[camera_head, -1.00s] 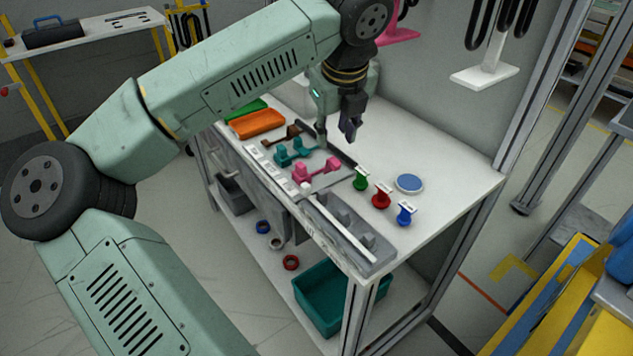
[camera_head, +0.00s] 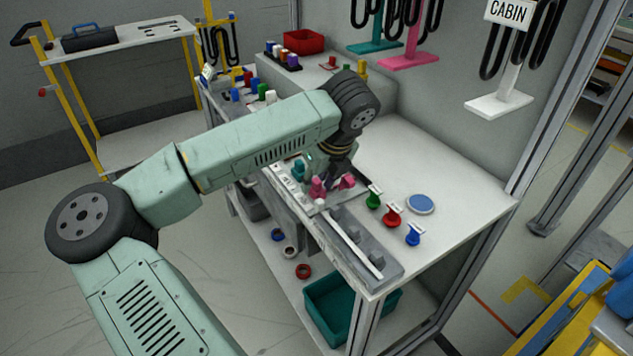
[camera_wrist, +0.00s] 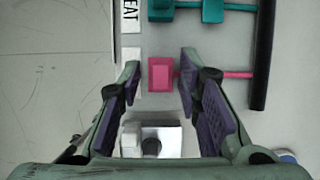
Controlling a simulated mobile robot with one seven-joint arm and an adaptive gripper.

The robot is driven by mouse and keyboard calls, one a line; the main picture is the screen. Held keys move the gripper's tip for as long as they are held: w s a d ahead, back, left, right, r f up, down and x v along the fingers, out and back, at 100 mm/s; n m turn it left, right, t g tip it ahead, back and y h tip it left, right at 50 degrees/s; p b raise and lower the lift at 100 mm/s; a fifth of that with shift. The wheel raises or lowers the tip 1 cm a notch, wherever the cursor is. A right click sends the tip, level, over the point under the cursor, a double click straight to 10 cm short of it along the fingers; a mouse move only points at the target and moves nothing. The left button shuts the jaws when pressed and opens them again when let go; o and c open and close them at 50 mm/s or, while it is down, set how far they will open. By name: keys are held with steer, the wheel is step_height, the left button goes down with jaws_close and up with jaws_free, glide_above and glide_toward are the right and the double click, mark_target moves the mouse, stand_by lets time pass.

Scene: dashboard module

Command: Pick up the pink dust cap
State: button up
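The pink dust cap piece is on the grey panel of the table (camera_head: 470,170). In the head view it shows as two pink blocks, the left one (camera_head: 317,188) partly beside my gripper (camera_head: 335,180) and the right one (camera_head: 347,181). In the wrist view one pink block (camera_wrist: 161,74) lies between and just beyond the fingertips of my open gripper (camera_wrist: 160,88). A thin pink bar runs right from it, behind the right finger. The fingers are wide apart with nothing held. Whether a finger touches the pink piece I cannot tell.
A teal piece (camera_wrist: 213,10) lies just beyond the pink one, and a white block (camera_wrist: 152,139) shows between the fingers. A dark rail (camera_wrist: 263,55) is at the right. Green (camera_head: 374,198), red (camera_head: 392,215) and blue (camera_head: 413,235) knobs stand to the right, near a blue disc (camera_head: 420,204).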

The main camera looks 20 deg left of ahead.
steer(key=shift+w+a+f, duration=0.1)
steer(key=shift+a+f, duration=0.05)
steer(key=shift+f, duration=0.4)
steer(key=c, duration=0.5)
steer(key=shift+r+b, duration=0.5)
steer(key=shift+r, duration=0.35)
steer(key=shift+s+a+r+b, duration=0.1)
steer(key=shift+s+r+b, duration=0.15)
steer(key=shift+r, duration=0.2)
steer(key=shift+s+a+r+b, duration=0.1)
steer(key=shift+r+b, duration=0.25)
steer(key=shift+r, duration=0.05)
steer(key=s+a+b, duration=0.1)
steer(key=s+a, duration=0.1)
steer(key=s, duration=0.2)
steer(key=s+a+r+b, duration=0.1)
steer(key=s+a+b, duration=0.1)
steer(key=s, duration=0.3)
steer(key=s+a+b, duration=0.1)
steer(key=s+a, duration=0.1)
steer(key=s, duration=0.3)
steer(key=shift+a+r, duration=0.15)
steer(key=shift+r, duration=0.2)
